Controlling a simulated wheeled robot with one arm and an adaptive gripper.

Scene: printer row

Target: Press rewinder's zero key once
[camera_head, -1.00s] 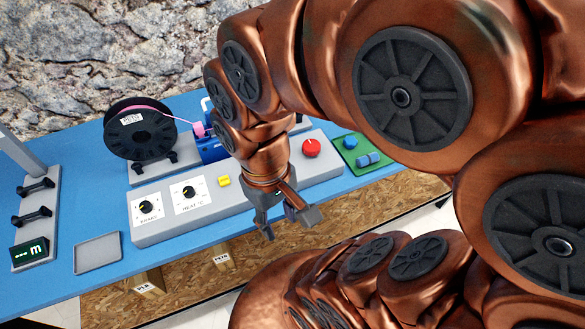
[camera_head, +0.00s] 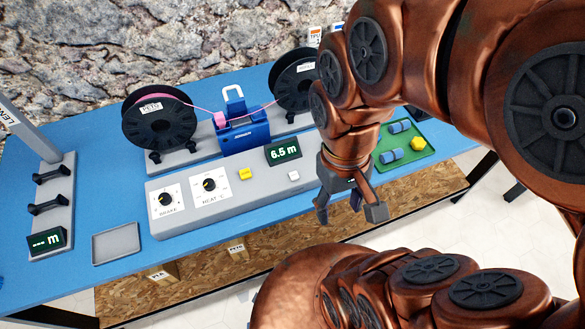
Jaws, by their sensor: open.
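The rewinder's grey control panel (camera_head: 235,211) lies along the front of the blue table. It carries a display (camera_head: 283,152) reading 6.5 m, a small white key (camera_head: 293,176) below it and a yellow key (camera_head: 245,174) to the left. The lettering on both keys is too small to read, so I cannot tell which is the zero key. My gripper (camera_head: 350,203) is open and empty, pointing down at the panel's right end. It appears right of the white key and apart from it. The panel's right end is hidden behind my gripper.
Two dials, brake (camera_head: 165,199) and heat (camera_head: 209,184), sit on the panel's left. Behind stand a spool with pink filament (camera_head: 158,125), a blue clamp unit (camera_head: 246,135) and a second black spool (camera_head: 298,82). A green tray (camera_head: 408,156) is at right, an empty grey tray (camera_head: 115,243) at left.

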